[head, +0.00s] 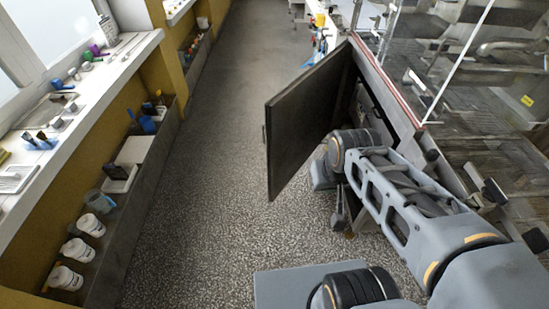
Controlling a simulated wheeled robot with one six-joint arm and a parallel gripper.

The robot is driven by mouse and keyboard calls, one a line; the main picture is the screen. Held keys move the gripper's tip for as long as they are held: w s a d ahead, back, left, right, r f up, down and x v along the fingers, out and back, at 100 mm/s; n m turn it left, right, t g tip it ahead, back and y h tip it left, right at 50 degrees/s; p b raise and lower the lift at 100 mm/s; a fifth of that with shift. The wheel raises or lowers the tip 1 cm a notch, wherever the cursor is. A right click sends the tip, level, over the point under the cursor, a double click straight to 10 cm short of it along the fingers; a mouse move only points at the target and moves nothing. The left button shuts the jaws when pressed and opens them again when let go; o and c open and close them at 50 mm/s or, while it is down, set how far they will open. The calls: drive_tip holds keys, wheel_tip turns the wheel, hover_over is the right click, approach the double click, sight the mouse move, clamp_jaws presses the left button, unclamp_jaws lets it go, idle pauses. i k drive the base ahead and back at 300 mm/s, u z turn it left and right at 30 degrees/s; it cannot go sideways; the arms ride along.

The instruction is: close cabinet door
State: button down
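The cabinet door (308,115) is a dark grey panel on the right-hand machine. It stands wide open, swung out into the aisle, with a small handle at its left edge. The cabinet opening (374,100) behind it is partly visible and dark inside. My arm reaches in from the lower right, and its wrist is beside the door's lower right part, in front of the opening. I cannot tell whether it touches the door. My gripper's fingers are hidden or too unclear to make out, so I cannot tell whether it is open or shut.
A long counter (92,100) with tools and cups runs along the left wall. A shelf (128,215) below it holds white tubs (78,250). The speckled floor (205,150) between the shelf and the door is clear. A glass-sided machine (470,70) stands at the right.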

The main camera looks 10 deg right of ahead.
sight(297, 118)
drive_tip(key=z, duration=0.45)
drive_tip(key=k, duration=0.1)
drive_tip(key=u, duration=1.55)
drive_tip(key=i, duration=1.6)
drive_tip(key=z, duration=0.05)
